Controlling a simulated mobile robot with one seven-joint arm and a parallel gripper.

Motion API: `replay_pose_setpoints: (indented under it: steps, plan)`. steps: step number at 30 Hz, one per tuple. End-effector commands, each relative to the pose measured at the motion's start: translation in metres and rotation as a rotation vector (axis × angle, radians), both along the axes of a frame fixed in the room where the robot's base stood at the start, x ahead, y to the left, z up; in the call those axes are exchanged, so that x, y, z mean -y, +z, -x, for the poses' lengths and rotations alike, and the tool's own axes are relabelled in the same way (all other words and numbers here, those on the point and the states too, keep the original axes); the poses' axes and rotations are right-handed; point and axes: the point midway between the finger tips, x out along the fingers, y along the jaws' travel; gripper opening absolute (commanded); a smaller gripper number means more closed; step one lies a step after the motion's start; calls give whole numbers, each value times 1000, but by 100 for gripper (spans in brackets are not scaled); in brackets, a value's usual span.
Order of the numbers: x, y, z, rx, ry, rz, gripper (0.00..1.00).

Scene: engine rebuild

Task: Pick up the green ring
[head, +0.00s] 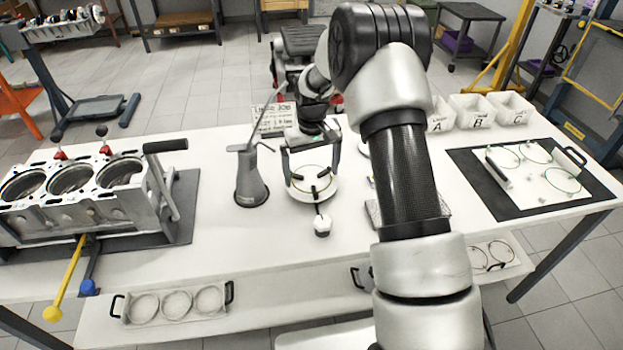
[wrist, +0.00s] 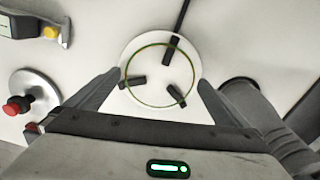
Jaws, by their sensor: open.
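A thin green ring (wrist: 124,76) lies on a round white plate (wrist: 135,40) with several dark fingers set around it. In the head view the ring (head: 309,167) shows near the table's middle, partly behind my gripper. My gripper (head: 311,172) is open and empty above the plate. In the wrist view the fingertips of my gripper (wrist: 160,76) stand on the left and right of the plate, outside the ring. The exact height above the ring cannot be told. A dark rod with a white knob (head: 322,226) extends from the plate's near side.
A grey oil can (head: 251,185) stands close left of the plate. An engine block (head: 75,195) fills the table's left. At right, a white board (head: 540,185) holds more thin rings on a black mat (head: 500,196). Bins (head: 471,111) stand behind.

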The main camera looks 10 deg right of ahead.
Motion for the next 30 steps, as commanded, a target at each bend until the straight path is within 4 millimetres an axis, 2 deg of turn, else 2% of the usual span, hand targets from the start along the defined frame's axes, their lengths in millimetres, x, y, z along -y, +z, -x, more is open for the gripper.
replay_pose_setpoints:
  steps: [12,13,18,19,30]
  plan:
    - [0,-3,0,0,0,0,100]
    - [0,-3,0,0,0,0,98]
    - [0,-3,0,0,0,0,70]
    - [0,-3,0,0,0,0,67]
    - [0,4,0,1,0,0,67]
